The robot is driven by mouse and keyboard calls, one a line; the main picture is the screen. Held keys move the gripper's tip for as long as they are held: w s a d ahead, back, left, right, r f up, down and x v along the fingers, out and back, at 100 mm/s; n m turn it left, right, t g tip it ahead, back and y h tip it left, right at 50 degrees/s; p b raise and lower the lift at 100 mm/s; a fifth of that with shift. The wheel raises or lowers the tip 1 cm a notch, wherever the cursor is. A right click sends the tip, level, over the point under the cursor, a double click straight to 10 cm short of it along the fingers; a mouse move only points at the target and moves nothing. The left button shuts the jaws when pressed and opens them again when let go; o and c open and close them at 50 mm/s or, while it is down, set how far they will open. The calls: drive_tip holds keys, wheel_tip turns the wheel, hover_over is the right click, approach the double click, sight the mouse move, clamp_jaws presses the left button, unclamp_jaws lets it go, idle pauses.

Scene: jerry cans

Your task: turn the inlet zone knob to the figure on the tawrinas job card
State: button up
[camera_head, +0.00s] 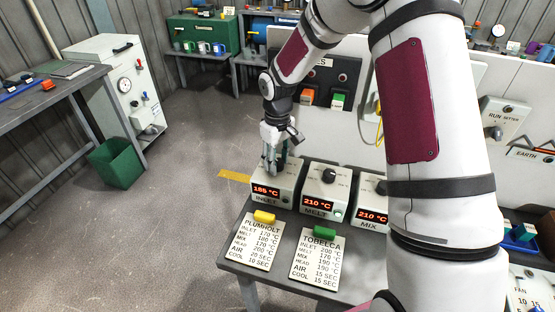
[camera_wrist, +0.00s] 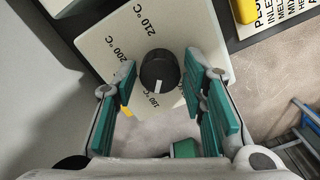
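The inlet unit (camera_head: 272,187) is a pale box on the bench with a red display that appears to read 185 °C. Its black round knob (camera_wrist: 159,70) shows in the wrist view. The knob's white pointer is toward the 180 °C mark, with 200 °C and 210 °C marks farther round. My gripper (camera_head: 271,160) is over the inlet unit. In the wrist view its teal fingers (camera_wrist: 159,90) are apart, one on each side of the knob, with gaps to it. No card headed Tawrinas is in view; the readable cards are Plumholt (camera_head: 257,242) and Tobelca (camera_head: 317,262).
The melt unit (camera_head: 325,190) and mix unit (camera_head: 371,202) stand right of the inlet unit, both showing 210 °C. A panel with switches (camera_head: 330,85) rises behind. My arm hides much of the right side. Open floor (camera_head: 185,200) lies left of the bench.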

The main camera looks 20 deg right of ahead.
sight(278, 161)
drive_tip(key=shift+r, duration=0.1)
wheel_tip(278, 161, up, 12)
idle(0.7)
idle(0.3)
drive_tip(key=s+r+m+t+h, duration=0.1)
drive_tip(key=s+r+m+t, duration=0.15)
drive_tip(key=s+r, duration=1.2)
drive_tip(key=s+r+m+t+y, duration=0.1)
drive_tip(key=s+m+t, duration=0.1)
drive_tip(key=s, duration=1.3)
drive_tip(key=shift+a+r+t, duration=0.15)
drive_tip(key=shift+a+t, duration=0.1)
drive_tip(key=shift+t, duration=0.3)
drive_tip(key=shift+m, duration=0.25)
